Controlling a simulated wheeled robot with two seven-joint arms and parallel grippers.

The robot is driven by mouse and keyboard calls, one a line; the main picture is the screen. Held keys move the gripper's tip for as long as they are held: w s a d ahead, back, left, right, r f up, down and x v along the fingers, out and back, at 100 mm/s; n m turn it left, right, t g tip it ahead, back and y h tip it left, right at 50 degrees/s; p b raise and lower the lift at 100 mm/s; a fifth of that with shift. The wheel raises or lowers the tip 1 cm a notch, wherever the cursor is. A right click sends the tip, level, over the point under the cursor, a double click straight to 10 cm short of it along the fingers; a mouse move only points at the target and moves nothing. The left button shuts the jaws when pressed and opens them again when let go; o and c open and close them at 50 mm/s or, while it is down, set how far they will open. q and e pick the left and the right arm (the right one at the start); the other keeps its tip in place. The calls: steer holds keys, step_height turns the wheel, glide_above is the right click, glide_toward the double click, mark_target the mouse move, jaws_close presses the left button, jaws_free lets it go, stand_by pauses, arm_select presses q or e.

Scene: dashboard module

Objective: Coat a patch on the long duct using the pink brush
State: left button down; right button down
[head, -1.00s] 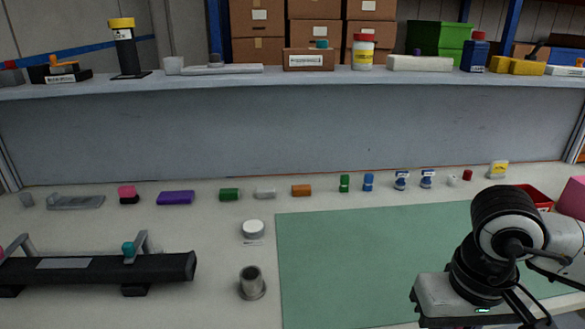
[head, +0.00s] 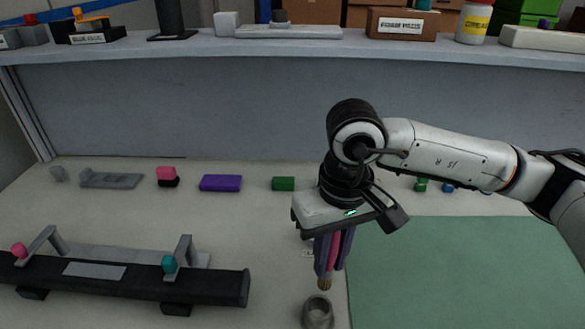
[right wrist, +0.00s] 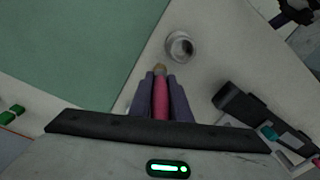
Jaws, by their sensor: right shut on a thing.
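My right gripper (head: 333,258) is shut on the pink brush (head: 334,250), its fingers pointing down. The brush's tan tip shows below the fingers, just above a grey metal cup (head: 318,313); I cannot tell whether it touches the rim. In the right wrist view the brush (right wrist: 161,100) lies between the two fingers, and the cup (right wrist: 180,47) is just past its tip. The long duct (head: 215,285), a dark bar with a grey patch (head: 94,270) on top, lies at the left. My left gripper is not in view.
Brackets with a pink knob (head: 19,250) and a teal knob (head: 168,264) stand at the duct. A green mat (head: 460,270) covers the right of the table. A purple block (head: 220,183) and other small items line the back, below a raised shelf (head: 200,50).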

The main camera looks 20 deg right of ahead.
steer(key=w+d+r+m+t+y+p, duration=0.25)
steer(key=w+d+r+m, duration=0.3)
steer(key=w, duration=0.55)
steer(key=shift+n+t+h, duration=0.25)
steer(key=shift+n+t, duration=0.1)
steer(key=shift+n, duration=0.1)
steer(key=shift+d+f+b, duration=0.1)
steer(key=shift+f+b, duration=1.95)
steer(key=shift+f, duration=0.45)
steer(key=shift+f+b, duration=0.5)
steer(key=shift+f, duration=0.05)
steer(key=shift+s+f, duration=0.15)
steer(key=shift+f, duration=0.05)
step_height(320, 180, up, 7)
steer(key=p, duration=0.4)
steer(key=shift+r, duration=0.15)
